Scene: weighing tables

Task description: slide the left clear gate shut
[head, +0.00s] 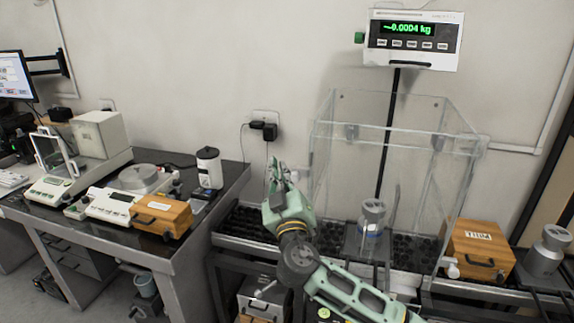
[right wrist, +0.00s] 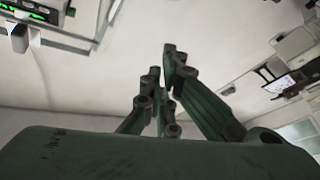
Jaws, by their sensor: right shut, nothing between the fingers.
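A clear box-shaped enclosure (head: 395,101) stands on the right-hand weighing table, around a grey metal weight (head: 372,217). The left clear gate (head: 321,150) is at the enclosure's left side; its transparent edges are faint, and I cannot tell how far it is open. My right gripper (head: 275,170) is shut and empty, raised just left of the enclosure, with its fingers pointing up. I see no clear contact with the gate. The right wrist view shows the fingers of my right gripper (right wrist: 163,62) against the wall and ceiling. My left gripper is not in view.
A display (head: 408,30) reading about -0.0004 kg is above the enclosure. A wooden box (head: 476,246) and another metal weight (head: 547,252) stand to the right. The left table (head: 232,181) holds balances, a wooden case (head: 161,216) and a white canister (head: 209,169).

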